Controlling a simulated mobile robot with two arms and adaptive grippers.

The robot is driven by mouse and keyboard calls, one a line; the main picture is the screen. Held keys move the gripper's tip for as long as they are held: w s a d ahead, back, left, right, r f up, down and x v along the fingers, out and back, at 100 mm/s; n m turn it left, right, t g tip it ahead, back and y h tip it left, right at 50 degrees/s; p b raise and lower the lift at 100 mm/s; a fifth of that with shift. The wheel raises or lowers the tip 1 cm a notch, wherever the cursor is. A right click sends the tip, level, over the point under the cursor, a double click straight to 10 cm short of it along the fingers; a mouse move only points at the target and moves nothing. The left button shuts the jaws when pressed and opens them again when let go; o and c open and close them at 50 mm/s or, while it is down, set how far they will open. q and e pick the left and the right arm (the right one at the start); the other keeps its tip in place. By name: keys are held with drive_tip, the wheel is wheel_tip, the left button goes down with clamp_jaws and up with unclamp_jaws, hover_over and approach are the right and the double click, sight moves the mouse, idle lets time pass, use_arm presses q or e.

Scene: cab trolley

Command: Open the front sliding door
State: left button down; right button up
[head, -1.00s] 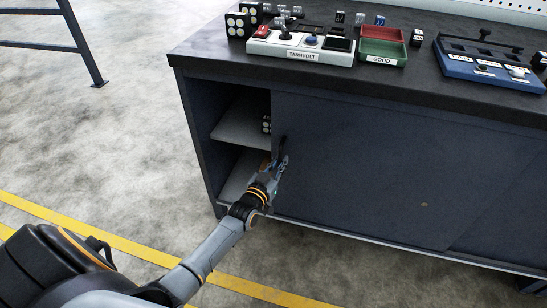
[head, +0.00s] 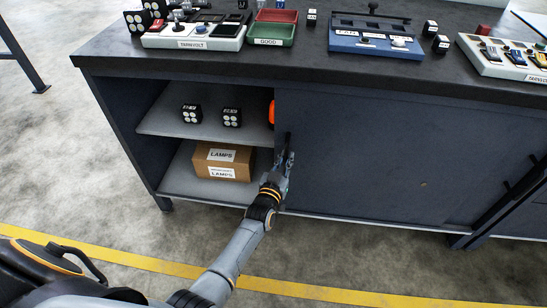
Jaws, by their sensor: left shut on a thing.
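The front sliding door (head: 370,155) is a dark blue-grey panel on the front of the workbench cabinet. It stands partly open, with an opening at the cabinet's left side. A dark vertical handle (head: 288,140) is near the door's left edge. My left gripper (head: 288,160) is at this handle and is shut on it; the fingertips partly hide it. My right gripper is not in view.
In the opening, two black lamp cubes (head: 231,117) and part of an orange thing (head: 271,112) sit on the upper shelf (head: 165,120). A cardboard box labelled LAMPS (head: 203,163) is on the lower shelf. Switch panels and a red and green tray (head: 275,31) stand on the worktop (head: 110,50).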

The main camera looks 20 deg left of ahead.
use_arm(q)
drive_tip(key=shift+w+d+f, duration=0.1)
drive_tip(key=shift+d+f, duration=0.1)
drive_tip(key=shift+d, duration=0.75)
drive_tip(key=c, duration=1.4)
unclamp_jaws()
drive_tip(key=shift+r, duration=0.15)
drive_tip(key=shift+a, duration=0.1)
drive_tip(key=s, duration=1.2)
drive_tip(key=shift+d, duration=0.3)
